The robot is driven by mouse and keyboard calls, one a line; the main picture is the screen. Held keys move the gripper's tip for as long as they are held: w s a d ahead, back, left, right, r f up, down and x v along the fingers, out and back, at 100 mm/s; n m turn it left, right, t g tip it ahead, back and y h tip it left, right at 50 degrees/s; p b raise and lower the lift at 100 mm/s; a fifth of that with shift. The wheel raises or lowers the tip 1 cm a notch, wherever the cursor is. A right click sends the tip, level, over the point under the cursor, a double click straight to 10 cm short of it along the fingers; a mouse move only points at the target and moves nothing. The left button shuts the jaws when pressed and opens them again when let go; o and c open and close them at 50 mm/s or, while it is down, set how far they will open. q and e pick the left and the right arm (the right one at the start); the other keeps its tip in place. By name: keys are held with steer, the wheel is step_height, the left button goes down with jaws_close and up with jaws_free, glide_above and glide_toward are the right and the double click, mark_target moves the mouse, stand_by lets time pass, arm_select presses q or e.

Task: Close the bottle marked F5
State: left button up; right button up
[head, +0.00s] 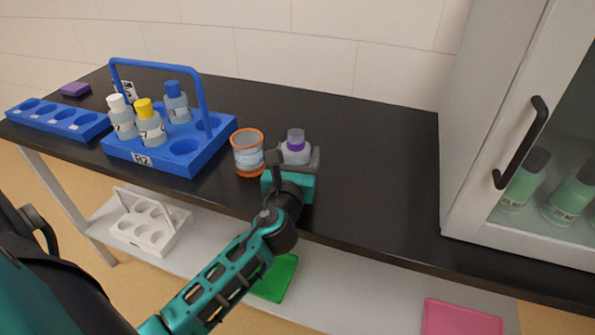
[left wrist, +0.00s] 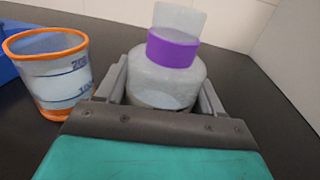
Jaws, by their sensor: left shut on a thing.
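A small pale bottle (head: 294,155) with a purple ring (head: 296,144) stands upright near the table's front edge. In the left wrist view the bottle (left wrist: 165,82) has a pale, see-through top piece (left wrist: 180,20) above the purple ring (left wrist: 172,48). No F5 marking can be read on it. My left gripper (head: 293,160) is shut on the bottle's body, one finger on each side; it fills the bottom of the left wrist view (left wrist: 162,95). The bottle's lower part is hidden behind the gripper. My right gripper is not in view.
An orange-rimmed beaker (head: 248,155) stands just left of the bottle. Further left are a blue carrier (head: 190,158) holding white-, yellow- and blue-capped bottles, a blue rack (head: 60,122) and a purple block (head: 75,89). A cabinet (head: 470,120) stands right. The table between is clear.

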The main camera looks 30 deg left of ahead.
arm_select(q)
steer(key=shift+c, duration=0.8)
